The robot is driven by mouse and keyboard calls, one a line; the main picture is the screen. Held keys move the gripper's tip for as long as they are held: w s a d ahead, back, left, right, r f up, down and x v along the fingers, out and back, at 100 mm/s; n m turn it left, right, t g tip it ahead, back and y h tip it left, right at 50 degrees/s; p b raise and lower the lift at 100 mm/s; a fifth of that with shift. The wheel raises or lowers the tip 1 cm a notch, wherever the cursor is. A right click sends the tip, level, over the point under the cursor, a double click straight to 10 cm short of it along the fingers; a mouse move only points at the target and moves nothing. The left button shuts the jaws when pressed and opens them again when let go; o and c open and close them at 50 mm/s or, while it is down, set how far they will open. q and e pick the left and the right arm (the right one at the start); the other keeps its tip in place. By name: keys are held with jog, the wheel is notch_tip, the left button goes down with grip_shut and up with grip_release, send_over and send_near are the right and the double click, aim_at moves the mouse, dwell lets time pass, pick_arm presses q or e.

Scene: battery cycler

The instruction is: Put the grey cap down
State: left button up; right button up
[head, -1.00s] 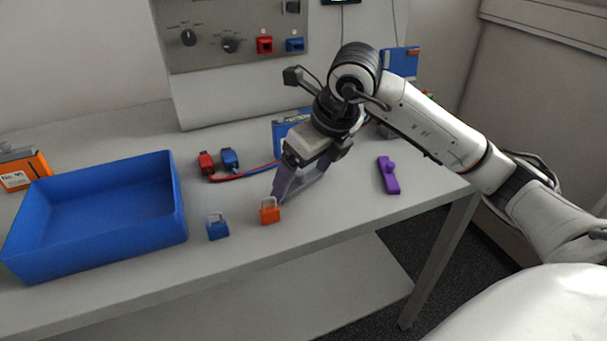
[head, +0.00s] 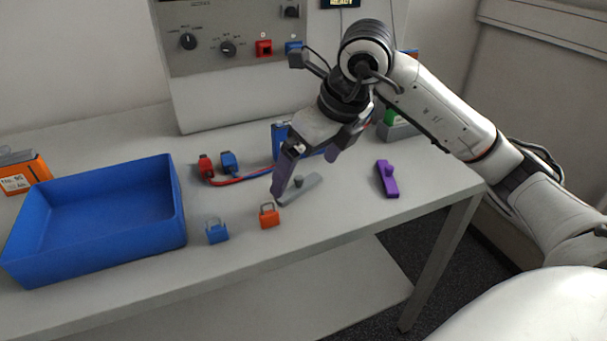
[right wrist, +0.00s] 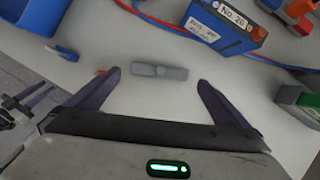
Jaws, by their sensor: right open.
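The grey cap (head: 298,189) is a flat bar with a round knob, lying on the bench in the head view. It also shows in the right wrist view (right wrist: 172,72), lying between and just beyond the two spread fingers. My right gripper (head: 305,178) is open and empty above and behind the cap, and its fingers show apart in the right wrist view (right wrist: 160,82). The cap is clear of both fingers there.
An orange padlock (head: 269,217) and a blue padlock (head: 217,232) stand near the front edge. A purple cap (head: 387,179) lies to the right. A blue tray (head: 180,215) is at left. Red and blue connectors with cables lie behind. A labelled blue battery (right wrist: 225,25) stands close to the gripper.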

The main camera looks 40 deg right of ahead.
jog(key=v, duration=0.8)
jog(key=shift+p, duration=0.35)
jog(key=shift+s, duration=0.1)
